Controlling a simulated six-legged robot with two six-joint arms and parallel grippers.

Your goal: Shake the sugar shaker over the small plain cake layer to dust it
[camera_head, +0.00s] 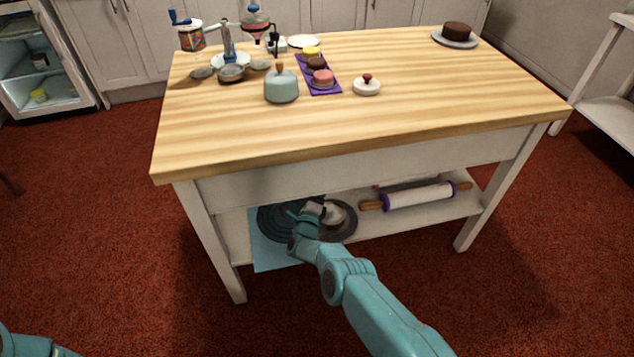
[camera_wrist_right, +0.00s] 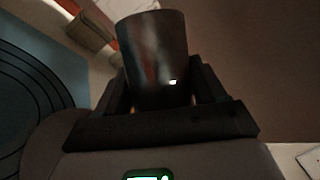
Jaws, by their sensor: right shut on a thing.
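In the head view my right arm reaches under the table top to the lower shelf. Its gripper (camera_head: 318,211) is over the shelf, beside a small pale round thing (camera_head: 334,214), probably the plain cake layer, on a dark round stand (camera_head: 349,226). In the right wrist view the gripper (camera_wrist_right: 160,95) is shut on a dark shiny metal cylinder (camera_wrist_right: 153,50), which I take for the sugar shaker. The cake layer cannot be made out in that view. Only a piece of my left arm shows at the lower left corner; its gripper is out of view.
A large dark ringed turntable (camera_head: 271,222) lies on a light blue mat (camera_head: 267,257) at the shelf's left. A rolling pin (camera_head: 418,195) lies to the right.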

